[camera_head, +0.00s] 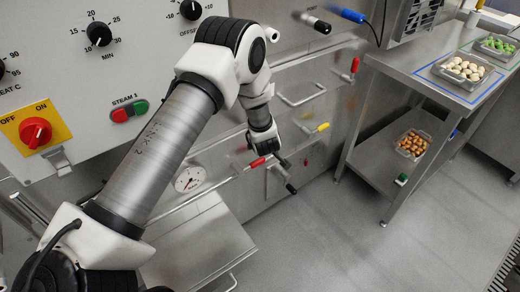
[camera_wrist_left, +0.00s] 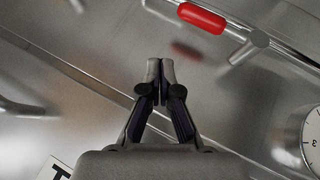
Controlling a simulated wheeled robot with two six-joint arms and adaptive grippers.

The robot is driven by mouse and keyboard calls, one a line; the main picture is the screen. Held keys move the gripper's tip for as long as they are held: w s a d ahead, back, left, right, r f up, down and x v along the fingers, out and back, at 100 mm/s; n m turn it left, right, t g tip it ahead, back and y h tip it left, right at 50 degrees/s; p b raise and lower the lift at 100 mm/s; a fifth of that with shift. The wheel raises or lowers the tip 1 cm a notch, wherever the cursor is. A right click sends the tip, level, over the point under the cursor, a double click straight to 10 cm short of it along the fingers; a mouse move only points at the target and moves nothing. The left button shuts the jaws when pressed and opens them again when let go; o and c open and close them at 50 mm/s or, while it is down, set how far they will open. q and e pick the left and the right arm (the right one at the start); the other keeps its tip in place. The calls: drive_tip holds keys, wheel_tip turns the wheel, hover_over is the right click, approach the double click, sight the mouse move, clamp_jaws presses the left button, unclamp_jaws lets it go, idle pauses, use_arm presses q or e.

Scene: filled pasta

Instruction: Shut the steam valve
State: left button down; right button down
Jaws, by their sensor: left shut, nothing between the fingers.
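A red-handled lever (camera_head: 257,163) sits on a pipe on the steel front, right of a round dial gauge (camera_head: 190,178). In the left wrist view the red handle (camera_wrist_left: 202,18) lies at the top, with its pivot and pipe running down to the right, and part of the gauge (camera_wrist_left: 312,138) shows at the right edge. No readable label marks this lever as the steam valve. My left gripper (camera_wrist_left: 160,68) is shut and empty, apart from the red handle. In the head view the gripper is small and partly hidden by its wrist. My right gripper is not in view.
A yellow-handled lever (camera_head: 322,127) and another red-handled lever (camera_head: 355,66) are further right on the steel front. A red knob (camera_head: 35,132) is on the panel at left. A steel table (camera_head: 400,65) with food trays stands at right.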

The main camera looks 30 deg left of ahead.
use_arm(q)
drive_tip(key=d+r, duration=0.1)
drive_tip(key=s+d+r, duration=0.1)
drive_tip(key=r, duration=0.1)
drive_tip(key=d+r, duration=0.1)
drive_tip(key=shift+s+r, duration=0.15)
drive_tip(key=shift+r, duration=0.25)
drive_tip(key=s+d+f+m+g+h+p, duration=0.1)
drive_tip(key=s+f+m+g+p, duration=0.1)
drive_tip(key=s+f, duration=0.6)
drive_tip(key=s+f+m+g+p, duration=0.15)
drive_tip(key=s+f, duration=0.25)
drive_tip(key=s, duration=0.7)
drive_tip(key=s+d+m+g+h, duration=0.1)
drive_tip(key=s+d+m, duration=0.1)
drive_tip(key=s, duration=0.4)
drive_tip(key=s+d+m+g+h, duration=0.1)
drive_tip(key=s+d+m, duration=0.1)
drive_tip(key=s+m, duration=0.3)
drive_tip(key=s+d+r+m+g+h, duration=0.1)
drive_tip(key=s+d+m, duration=0.1)
drive_tip(key=s+m, duration=0.2)
drive_tip(key=s, duration=0.3)
drive_tip(key=shift+d+h, duration=0.4)
drive_tip(key=shift+s+g, duration=0.1)
drive_tip(key=shift+g, duration=0.15)
